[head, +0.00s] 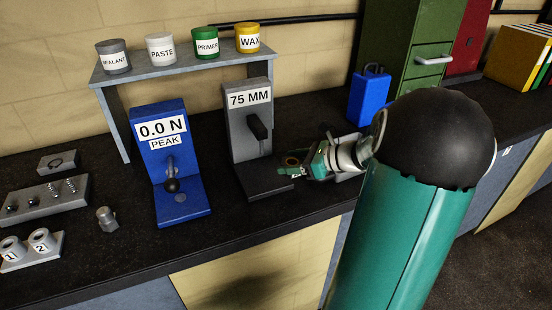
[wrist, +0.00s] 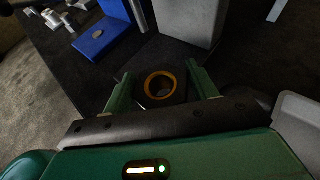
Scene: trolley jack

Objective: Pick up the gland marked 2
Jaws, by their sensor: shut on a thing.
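The gland marked 2 (head: 42,240) is a short pale grey cylinder with a white tag. It stands in a pale block at the far left of the bench, beside the gland marked 1 (head: 12,249). My gripper (head: 291,167) is far to the right of them, just right of the grey 75 MM stand's foot. It is shut on a dark piece with an orange ring (wrist: 148,86). In the wrist view my green fingers (wrist: 160,78) lie on either side of this piece. The glands cannot be made out clearly in the wrist view.
The blue 0.0 N stand (head: 180,205) and the grey 75 MM stand (head: 250,125) are between my gripper and the glands. A steel bolt-like fitting (head: 107,219) and a holder with springs (head: 45,200) are near the glands. A shelf with labelled tins (head: 180,62) is behind.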

